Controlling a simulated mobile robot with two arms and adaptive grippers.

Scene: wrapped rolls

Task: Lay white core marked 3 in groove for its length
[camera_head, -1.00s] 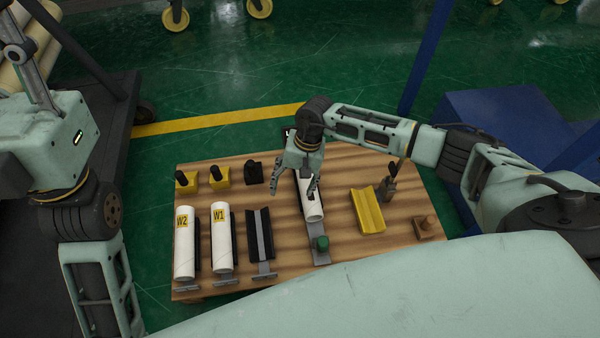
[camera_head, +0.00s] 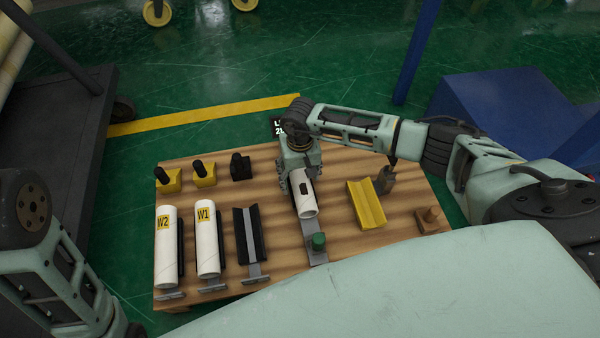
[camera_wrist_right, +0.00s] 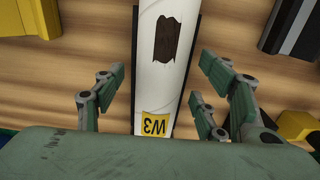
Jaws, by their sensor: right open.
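The white core marked W3 (camera_head: 306,206) lies lengthwise near the middle of the wooden board, with a dark brown patch on its upper side. In the right wrist view the core (camera_wrist_right: 164,82) shows its yellow W3 label, with black edges along both sides. These look like a dark holder under it; how deep it sits is hidden. My right gripper (camera_head: 297,184) is over the core's far part. Its open fingers (camera_wrist_right: 160,85) stand on both sides of the core, apart from it. A black grooved holder (camera_head: 249,234) to the left is empty. My left gripper is out of view.
A yellow grooved block (camera_head: 366,204) is to the right. Black-topped yellow blocks (camera_head: 204,174) stand at the back.

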